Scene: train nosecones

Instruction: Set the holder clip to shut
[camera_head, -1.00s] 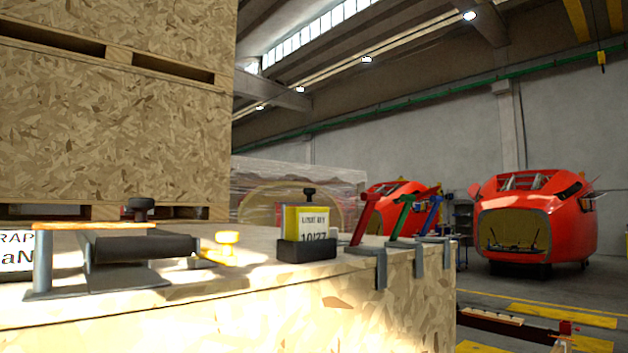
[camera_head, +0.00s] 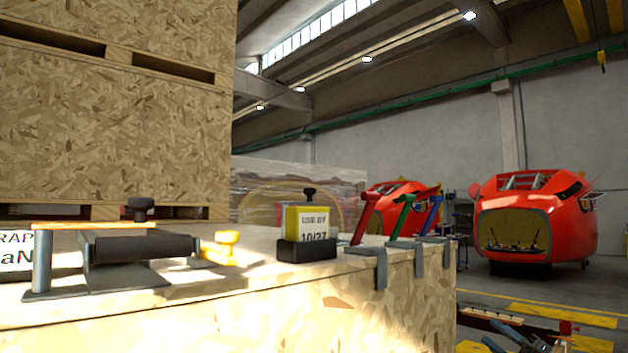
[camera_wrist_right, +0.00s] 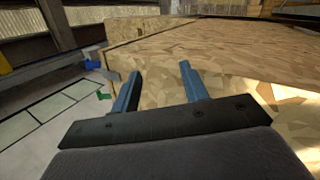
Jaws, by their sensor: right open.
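No part is plainly marked as the holder clip, and I cannot tell which one it is. Three grey clips with a red lever (camera_head: 368,218), a green lever (camera_head: 403,215) and a blue lever (camera_head: 432,215) sit along the crate's right edge in the head view. All three levers lean up to the right. My right gripper (camera_head: 512,342) is low at the bottom right, apart from the clips. In the right wrist view my right gripper (camera_wrist_right: 160,72) is open, with nothing between its blue fingers. My left gripper is not in view.
A yellow block labelled 10/27 (camera_head: 305,224) stands in a black holder on the crate (camera_head: 330,310). Stacked wooden crates (camera_head: 110,120) rise behind.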

